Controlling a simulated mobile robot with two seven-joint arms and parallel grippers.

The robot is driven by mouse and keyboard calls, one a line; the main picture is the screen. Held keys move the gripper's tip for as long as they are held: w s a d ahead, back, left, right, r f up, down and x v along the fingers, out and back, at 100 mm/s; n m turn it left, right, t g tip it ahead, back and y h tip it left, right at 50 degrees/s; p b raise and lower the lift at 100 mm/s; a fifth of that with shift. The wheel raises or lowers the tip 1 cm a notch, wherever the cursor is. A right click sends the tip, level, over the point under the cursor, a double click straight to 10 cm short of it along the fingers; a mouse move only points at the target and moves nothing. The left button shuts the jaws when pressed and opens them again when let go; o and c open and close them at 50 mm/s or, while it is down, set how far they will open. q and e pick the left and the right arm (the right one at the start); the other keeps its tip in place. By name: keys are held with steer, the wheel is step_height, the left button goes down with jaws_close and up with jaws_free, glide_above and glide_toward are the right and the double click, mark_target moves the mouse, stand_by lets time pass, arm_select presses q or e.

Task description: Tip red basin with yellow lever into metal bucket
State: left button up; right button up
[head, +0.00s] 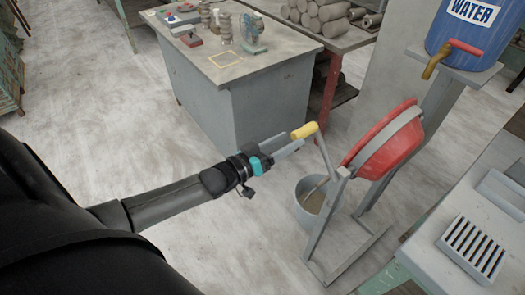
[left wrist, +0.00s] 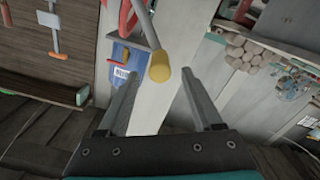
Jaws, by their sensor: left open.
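The red basin (head: 378,153) sits in a grey metal stand (head: 330,215), with a grey band across it; its contents are hidden. A grey lever arm with a yellow grip (head: 304,130) sticks out on its left side. The metal bucket (head: 307,188) stands on the floor under the basin's left side, partly behind the stand. My left gripper (head: 292,143) is open and empty, its fingertips close to the yellow grip. In the left wrist view the yellow grip (left wrist: 159,68) appears between the fingertips (left wrist: 160,82) or just beyond them; contact cannot be told. My right gripper is not in view.
A blue water barrel (head: 462,38) with a tap stands on a support behind the basin. A grey bench with a slotted block (head: 473,249) is at the right. A workbench (head: 250,68) with small items stands behind. The floor left of the bucket is clear.

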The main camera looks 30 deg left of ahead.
arm_select(q)
steer(key=p+v, duration=0.1)
steer(key=v, duration=0.6)
steer(key=shift+s, duration=0.25)
steer(key=shift+a, duration=0.1)
stand_by(2.5)
steer(key=s+a+f+g+y, duration=0.1)
steer(key=s+f+g+y, duration=0.3)
steer(key=f, duration=0.8)
steer(key=s+a+f+g+y, duration=0.1)
steer(key=s+a+f+g, duration=0.15)
steer(key=s+f, duration=0.75)
steer(key=s+d+f+m+g, duration=0.1)
steer(key=s+d+f+g, duration=0.2)
steer(key=s+f, duration=0.3)
steer(key=s+d+f+m+g, duration=0.1)
steer(key=s+d+f+g, duration=0.2)
steer(key=s, duration=0.5)
steer(key=s+d+f+m+g+y, duration=0.1)
steer(key=s+d+f+g, duration=0.2)
steer(key=s+f, duration=0.4)
steer(key=shift+s+d+f, duration=0.2)
steer(key=shift+d+f, duration=0.5)
steer(key=shift+f, duration=0.1)
